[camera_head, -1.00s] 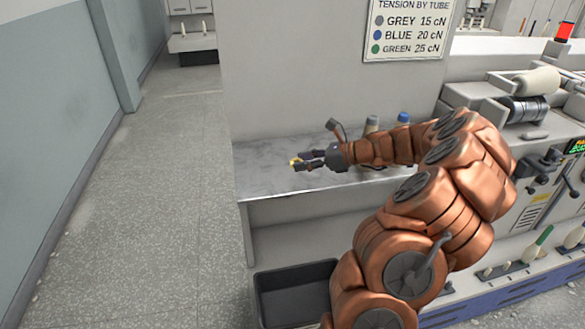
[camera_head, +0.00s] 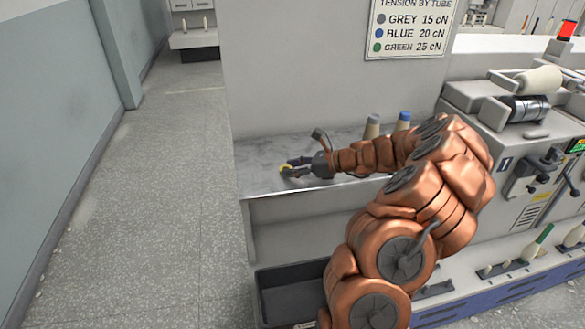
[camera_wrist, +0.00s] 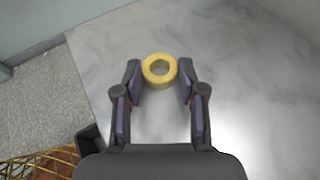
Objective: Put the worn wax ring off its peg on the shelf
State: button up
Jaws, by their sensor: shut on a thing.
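The worn wax ring (camera_wrist: 148,63) is a yellow ring with an open centre. In the wrist view it sits between my two fingertips. My gripper (camera_wrist: 160,78) is shut on it. I cannot tell whether the ring touches the shelf. The shelf surface also fills much of the wrist view (camera_wrist: 240,70).
Two cones, one with a grey tip (camera_head: 371,128) and one with a blue tip (camera_head: 402,122), stand at the back of the shelf. A dark bin (camera_head: 285,290) sits below its front edge. The machine (camera_head: 500,110) is at right. Shelf around the ring is clear.

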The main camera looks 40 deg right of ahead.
jog(key=o, duration=0.7)
jog(key=shift+o, duration=0.2)
jog(key=b+v, duration=0.1)
jog(key=v, duration=1.1)
jog(key=a+r+n+g+y, duration=0.1)
jog(key=a+n+g, duration=0.15)
jog(key=a, duration=0.45)
jog(key=s+a+r+n+g, duration=0.1)
jog(key=a+n+g, duration=0.1)
jog(key=a+n, duration=0.35)
jog(key=a+r+n+g+y, duration=0.1)
jog(key=a+r+n+g, duration=0.1)
jog(key=a, duration=0.7)
jog(key=s+a+f+n+g+h, duration=0.1)
jog(key=s+a+n+g+h, duration=0.25)
jog(key=s+a+n, duration=0.65)
jog(key=s+f+n+g+h, duration=0.2)
jog(key=s+n+h, duration=0.4)
jog(key=s, duration=1.1)
jog(key=f+n, duration=0.1)
jog(key=n, duration=0.1)
jog(key=shift+s+a+f+n+g, duration=0.25)
jog(key=shift+a+f+n+g, duration=0.05)
